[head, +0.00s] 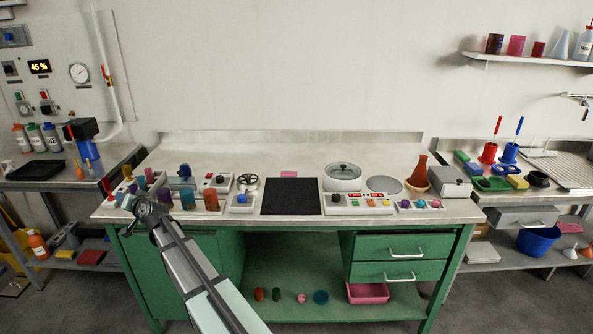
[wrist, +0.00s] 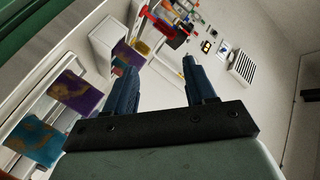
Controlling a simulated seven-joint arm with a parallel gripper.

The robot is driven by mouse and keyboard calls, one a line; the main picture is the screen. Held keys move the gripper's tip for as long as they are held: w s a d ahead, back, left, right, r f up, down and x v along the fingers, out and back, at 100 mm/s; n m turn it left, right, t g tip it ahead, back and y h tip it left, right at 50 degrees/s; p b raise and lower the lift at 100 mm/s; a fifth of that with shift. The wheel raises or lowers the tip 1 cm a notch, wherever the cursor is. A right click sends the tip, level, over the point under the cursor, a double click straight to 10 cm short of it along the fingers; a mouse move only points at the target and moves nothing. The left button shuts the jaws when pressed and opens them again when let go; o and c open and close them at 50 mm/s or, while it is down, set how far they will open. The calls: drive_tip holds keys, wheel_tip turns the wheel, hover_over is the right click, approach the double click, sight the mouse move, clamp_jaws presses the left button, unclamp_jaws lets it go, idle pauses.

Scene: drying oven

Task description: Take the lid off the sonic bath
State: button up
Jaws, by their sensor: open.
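The sonic bath (head: 342,185) appears to be the round white vessel right of centre on the bench, behind a control panel (head: 358,203) with coloured buttons. Its lid (head: 343,170) is on top, glassy with a dark knob. My gripper (head: 130,203) is at the left end of the bench, far to the left of the bath. In the wrist view my gripper (wrist: 158,68) has its two dark fingers apart with nothing between them. The wrist view is tilted and does not show the bath or lid.
A black mat (head: 292,196) lies left of the bath and a grey disc (head: 383,184) just right of it. An orange flask (head: 418,173) and a grey box (head: 450,181) stand farther right. Coloured jars (head: 187,198) stand near my gripper. The back of the bench is clear.

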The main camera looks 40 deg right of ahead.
drive_tip(key=s+d+r+n+g+h, duration=0.1)
drive_tip(key=d+r+g, duration=0.1)
drive_tip(key=d, duration=1.3)
drive_tip(key=s+d+r+n+g+h, duration=0.1)
drive_tip(key=d+r+g, duration=0.1)
drive_tip(key=d, duration=1.4)
drive_tip(key=m+g+h, duration=0.1)
drive_tip(key=g, duration=0.8)
approach(344, 165)
drive_tip(key=x, duration=0.8)
drive_tip(key=shift+w+f, duration=0.1)
drive_tip(key=shift+f, duration=0.15)
clamp_jaws()
